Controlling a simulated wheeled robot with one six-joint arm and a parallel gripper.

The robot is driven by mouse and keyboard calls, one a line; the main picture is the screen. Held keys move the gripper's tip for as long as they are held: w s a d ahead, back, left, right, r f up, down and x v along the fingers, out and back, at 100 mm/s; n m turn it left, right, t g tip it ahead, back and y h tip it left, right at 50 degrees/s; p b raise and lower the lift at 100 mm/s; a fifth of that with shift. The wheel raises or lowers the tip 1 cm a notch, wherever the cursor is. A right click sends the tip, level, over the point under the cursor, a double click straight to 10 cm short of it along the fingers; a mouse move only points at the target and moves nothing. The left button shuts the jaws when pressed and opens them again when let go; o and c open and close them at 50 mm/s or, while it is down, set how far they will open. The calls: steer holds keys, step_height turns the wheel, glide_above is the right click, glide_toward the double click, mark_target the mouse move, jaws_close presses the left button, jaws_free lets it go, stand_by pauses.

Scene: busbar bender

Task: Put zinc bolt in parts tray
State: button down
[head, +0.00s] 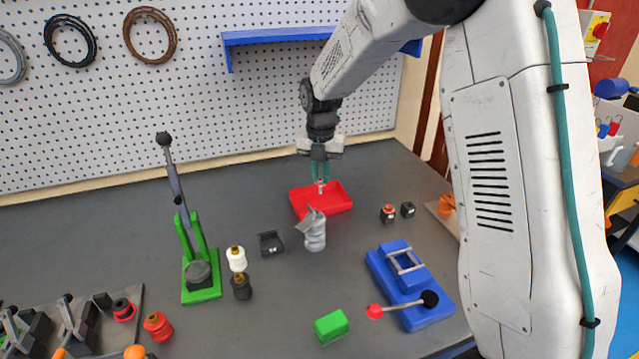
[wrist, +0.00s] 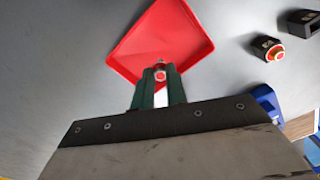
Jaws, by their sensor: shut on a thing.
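The red parts tray (head: 335,201) lies on the dark bench near the pegboard. It also shows in the wrist view (wrist: 180,35). My gripper (head: 320,181) points down over the tray, its green fingers shut on the small silver zinc bolt (head: 320,188). In the wrist view, the fingertips (wrist: 159,78) hold the bolt (wrist: 160,65) over the tray's near corner. Whether the bolt touches the tray floor cannot be told.
A grey can-like object (head: 315,236) stands close in front of the tray. A green lever press (head: 201,278) is at left, a blue bender (head: 425,305) at right. Small black-and-red parts (head: 388,214) sit right of the tray. A green block (head: 331,327) lies in front.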

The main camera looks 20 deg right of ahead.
mark_target(320, 183)
steer(key=shift+w, duration=0.25)
steer(key=shift+f, duration=1.8)
steer(key=shift+f, duration=0.15)
steer(key=c, duration=1.4)
jaws_free()
